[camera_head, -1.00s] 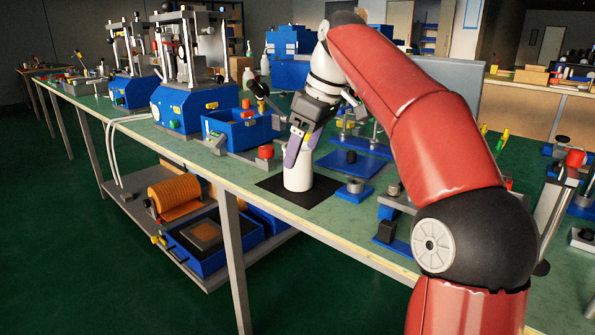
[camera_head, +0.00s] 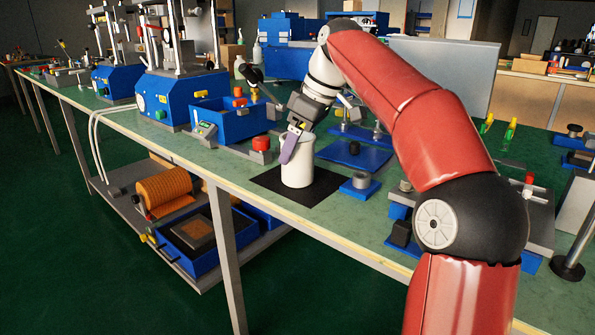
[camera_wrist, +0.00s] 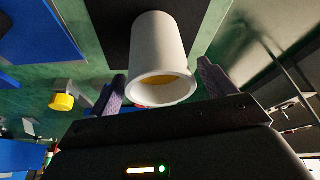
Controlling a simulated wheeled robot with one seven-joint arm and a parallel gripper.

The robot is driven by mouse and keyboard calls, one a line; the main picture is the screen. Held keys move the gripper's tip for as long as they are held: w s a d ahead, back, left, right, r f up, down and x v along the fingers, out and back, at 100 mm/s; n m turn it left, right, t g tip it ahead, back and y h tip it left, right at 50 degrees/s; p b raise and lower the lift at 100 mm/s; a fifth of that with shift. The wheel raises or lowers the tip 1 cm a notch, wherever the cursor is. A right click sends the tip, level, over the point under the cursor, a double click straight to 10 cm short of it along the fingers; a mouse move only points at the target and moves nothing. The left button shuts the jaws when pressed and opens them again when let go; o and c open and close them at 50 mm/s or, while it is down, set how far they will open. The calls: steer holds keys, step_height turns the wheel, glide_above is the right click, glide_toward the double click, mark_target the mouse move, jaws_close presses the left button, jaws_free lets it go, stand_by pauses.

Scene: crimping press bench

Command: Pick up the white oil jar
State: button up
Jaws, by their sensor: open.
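The white oil jar (camera_head: 297,174) stands upright on a black mat on the green bench in the head view. In the wrist view, the jar (camera_wrist: 160,45) shows its open rim toward the camera, with something yellowish inside. My gripper (camera_head: 293,143) is at the top of the jar in the head view, tilted, with one purple finger in front of the jar's upper wall. In the wrist view, the open fingers of my gripper (camera_wrist: 161,72) lie to either side of the jar, with visible gaps. The far finger is mostly hidden in the head view.
A black mat (camera_head: 265,181) lies under the jar. Left of it are a red-knobbed grey block (camera_head: 261,145) and a blue bin (camera_head: 222,120). A small blue fixture (camera_head: 361,186) and a blue plate (camera_head: 352,158) are to the right. The bench front edge is close.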

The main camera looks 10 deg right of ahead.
steer(key=shift+x, duration=1.05)
steer(key=c, duration=1.2)
steer(key=shift+r, duration=0.15)
